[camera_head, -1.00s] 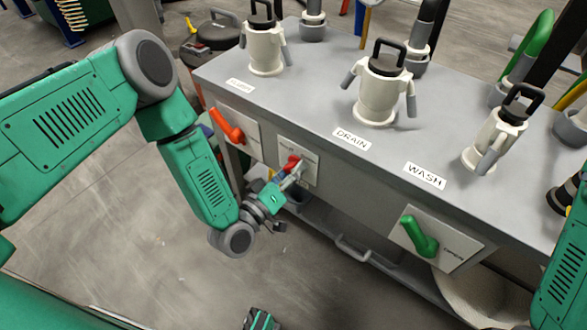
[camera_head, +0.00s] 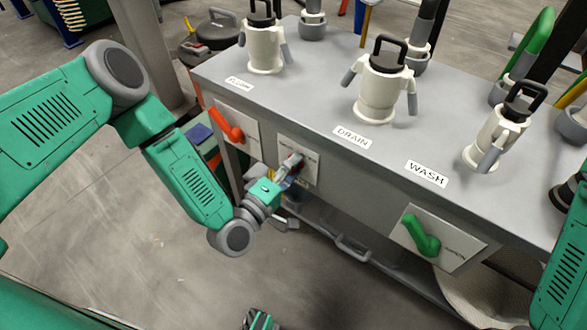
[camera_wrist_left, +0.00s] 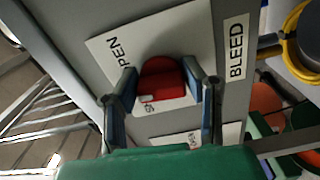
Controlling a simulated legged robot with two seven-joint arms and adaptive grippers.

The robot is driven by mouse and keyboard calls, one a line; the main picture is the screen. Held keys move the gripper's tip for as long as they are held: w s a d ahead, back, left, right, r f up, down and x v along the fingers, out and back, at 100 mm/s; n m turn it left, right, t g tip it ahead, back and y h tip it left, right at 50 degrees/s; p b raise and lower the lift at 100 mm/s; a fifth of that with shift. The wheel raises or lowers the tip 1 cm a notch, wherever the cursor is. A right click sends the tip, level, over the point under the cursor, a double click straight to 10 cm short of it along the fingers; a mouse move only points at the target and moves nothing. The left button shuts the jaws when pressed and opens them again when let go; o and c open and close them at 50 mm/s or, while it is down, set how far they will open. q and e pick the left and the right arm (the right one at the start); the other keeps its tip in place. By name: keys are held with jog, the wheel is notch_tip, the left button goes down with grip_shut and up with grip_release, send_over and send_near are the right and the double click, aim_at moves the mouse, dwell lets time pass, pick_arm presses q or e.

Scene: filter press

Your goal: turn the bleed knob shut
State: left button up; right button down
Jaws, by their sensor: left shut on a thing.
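The red bleed knob (camera_wrist_left: 163,76) sits on a white plate (camera_wrist_left: 115,40) on the bench's front panel, beside a BLEED label (camera_wrist_left: 236,48). A white mark shows on the knob's lower left edge. The plate's "OPEN" lettering is partly covered, and a partial "S" shows below the knob. My left gripper (camera_wrist_left: 162,84) has one finger on each side of the knob and is shut on it. My right gripper is out of view.
An orange-red lever (camera_head: 228,125) is left of the knob's plate, and a green lever (camera_head: 420,236) is further right. White fittings (camera_head: 384,90) stand on the bench top. A handle rail (camera_head: 352,248) runs below. Open floor lies in front.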

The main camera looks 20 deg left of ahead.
pick_arm(q)
jog(key=n+b, duration=0.1)
jog(key=n, duration=0.3)
jog(key=shift+a+f+n+b, duration=0.1)
jog(key=shift+f+n+b, duration=0.05)
jog(key=shift+n+b, duration=0.2)
jog(key=n+b, duration=0.2)
jog(key=n, duration=0.3)
jog(key=shift+s+a, duration=0.1)
jog(key=shift+n, duration=0.35)
jog(key=o, duration=1.2)
jog(key=shift+c, duration=0.2)
jog(key=shift+r, duration=0.25)
jog(key=v, duration=1.2)
jog(key=shift+f, duration=0.1)
